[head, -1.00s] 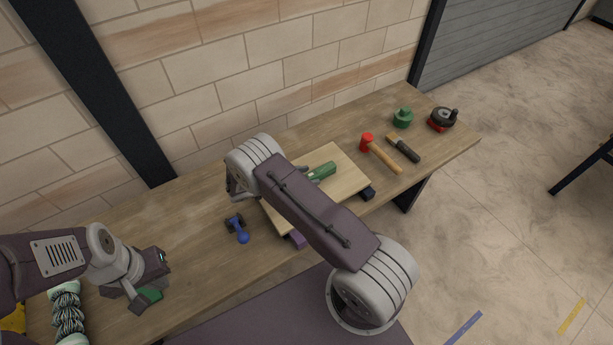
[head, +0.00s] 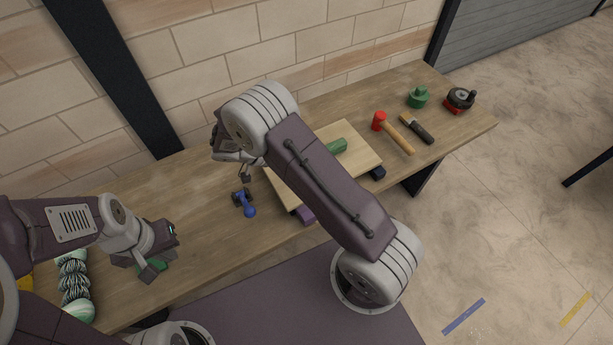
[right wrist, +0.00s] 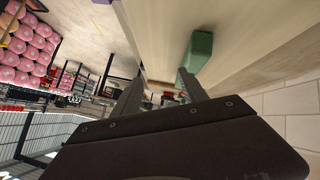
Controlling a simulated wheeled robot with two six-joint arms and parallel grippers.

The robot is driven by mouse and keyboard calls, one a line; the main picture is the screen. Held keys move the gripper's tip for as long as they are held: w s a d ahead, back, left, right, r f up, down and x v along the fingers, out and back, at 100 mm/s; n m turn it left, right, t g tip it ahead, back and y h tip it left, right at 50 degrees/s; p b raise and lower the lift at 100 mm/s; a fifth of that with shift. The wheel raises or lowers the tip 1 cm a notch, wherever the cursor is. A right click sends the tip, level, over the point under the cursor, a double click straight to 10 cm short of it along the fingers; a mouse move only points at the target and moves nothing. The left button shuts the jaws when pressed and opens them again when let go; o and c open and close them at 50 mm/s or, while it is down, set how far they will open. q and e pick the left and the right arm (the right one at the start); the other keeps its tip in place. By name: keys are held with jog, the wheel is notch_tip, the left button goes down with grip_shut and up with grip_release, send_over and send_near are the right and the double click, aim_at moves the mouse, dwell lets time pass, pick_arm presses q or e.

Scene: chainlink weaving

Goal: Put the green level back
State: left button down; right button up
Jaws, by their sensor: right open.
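A green bar (head: 338,147), which looks like the level, lies on a pale wooden board (head: 362,150), partly hidden behind my right arm. In the right wrist view a green block (right wrist: 200,50) shows just beyond one fingertip, apart from the jaws as far as I can tell. My right gripper (right wrist: 160,88) is open and empty; in the head view it is partly hidden behind its own wrist, left of the board. My left gripper (head: 137,267) is low over the table at the left, its fingers apart. A small green piece (head: 157,265) shows beside its fingertip; I cannot tell whether they touch.
A blue dumbbell-shaped tool (head: 245,204) lies left of the board. A red-headed mallet (head: 394,132), a dark-handled tool (head: 417,129), a green container (head: 418,97) and a round black-and-red object (head: 459,99) sit at the right.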

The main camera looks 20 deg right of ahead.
jog(key=s+a+r+n+t+y, duration=0.1)
jog(key=s+r+n+y, duration=0.1)
jog(key=s+n+y, duration=0.3)
jog(key=s+a+r+n+t+y, duration=0.1)
jog(key=s+a+r+n+y, duration=0.1)
jog(key=s+n+y, duration=0.3)
jog(key=s+r+n, duration=0.1)
jog(key=s+n, duration=0.2)
jog(key=shift+a+r, duration=0.2)
jog(key=shift+r, duration=0.15)
jog(key=shift+s, duration=0.1)
